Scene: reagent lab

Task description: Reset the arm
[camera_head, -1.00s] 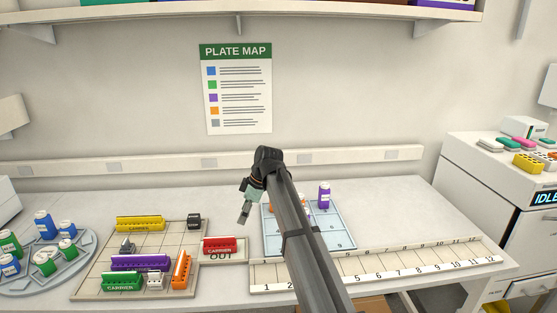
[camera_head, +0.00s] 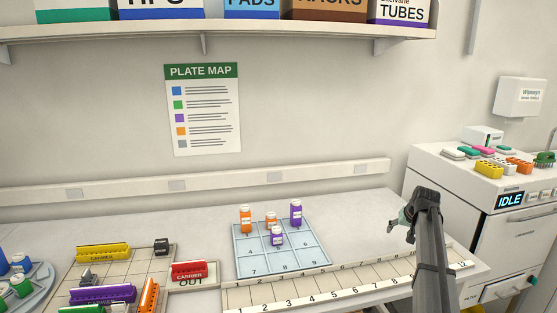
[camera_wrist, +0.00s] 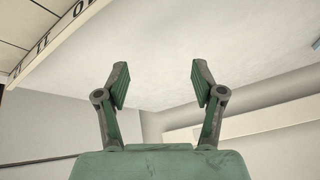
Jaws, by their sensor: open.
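My gripper (camera_head: 401,223) is at the right of the bench in the head view, raised at the end of my dark arm near the right end of the numbered strip. In the wrist view my gripper (camera_wrist: 158,85) shows two green-padded fingers spread wide apart with nothing between them. Beyond the fingers is the pale bench surface (camera_wrist: 160,45), with part of the numbered strip at the upper left.
A blue grid tray (camera_head: 300,264) holds orange and purple bottles. The numbered strip (camera_head: 330,287) runs along the bench front. Coloured carriers (camera_head: 103,252) and a round rack stand at the left. A white machine (camera_head: 465,215) reading IDLE stands right of my arm.

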